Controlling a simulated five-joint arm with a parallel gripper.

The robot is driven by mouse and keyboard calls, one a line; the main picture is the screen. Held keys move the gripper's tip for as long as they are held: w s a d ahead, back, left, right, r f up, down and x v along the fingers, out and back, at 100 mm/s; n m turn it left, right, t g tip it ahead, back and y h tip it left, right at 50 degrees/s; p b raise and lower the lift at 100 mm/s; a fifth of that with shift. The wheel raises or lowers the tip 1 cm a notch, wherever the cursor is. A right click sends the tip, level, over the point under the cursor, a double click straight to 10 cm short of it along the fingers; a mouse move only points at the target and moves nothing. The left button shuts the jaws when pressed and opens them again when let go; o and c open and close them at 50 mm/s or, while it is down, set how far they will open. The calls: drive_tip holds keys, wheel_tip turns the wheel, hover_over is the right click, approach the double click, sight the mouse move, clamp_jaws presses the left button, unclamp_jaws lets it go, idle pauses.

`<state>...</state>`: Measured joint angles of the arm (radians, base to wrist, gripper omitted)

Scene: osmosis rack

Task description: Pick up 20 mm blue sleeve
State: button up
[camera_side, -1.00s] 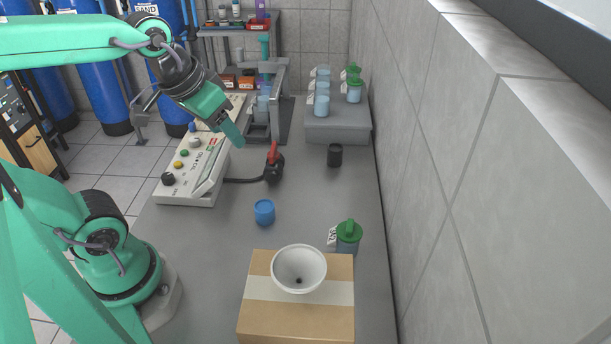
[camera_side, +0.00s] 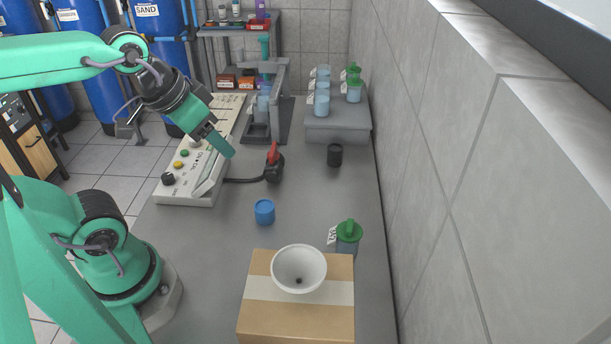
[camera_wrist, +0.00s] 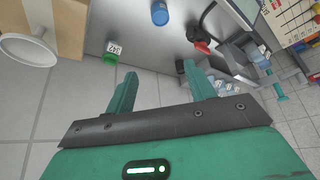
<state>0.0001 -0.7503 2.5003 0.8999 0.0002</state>
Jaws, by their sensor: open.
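The blue sleeve (camera_side: 264,211) stands upright on the grey bench, behind and left of the cardboard box. It also shows at the top of the wrist view (camera_wrist: 160,13), beyond my fingers. My gripper (camera_side: 226,149) is in the air over the control panel's right side, behind and left of the sleeve and well apart from it. In the wrist view my gripper (camera_wrist: 158,78) has its two green fingers spread with nothing between them.
A cardboard box (camera_side: 255,325) with a white funnel (camera_side: 299,268) stands in front. A green-lidded cup (camera_side: 348,236), a black cylinder (camera_side: 335,155) and a red-handled valve (camera_side: 273,157) stand on the bench. A control panel (camera_side: 180,190) lies left; a tiled wall (camera_side: 470,170) rises right.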

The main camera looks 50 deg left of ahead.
drive_tip(key=o, duration=0.3)
drive_tip(key=shift+w, duration=0.1)
drive_tip(key=n+g, duration=0.3)
drive_tip(key=g, duration=0.2)
hover_over(265, 204)
wheel_tip(265, 204, down, 15)
drive_tip(key=shift+f, duration=0.2)
drive_tip(key=shift+f+n+g, duration=0.3)
drive_tip(key=shift+f, duration=0.35)
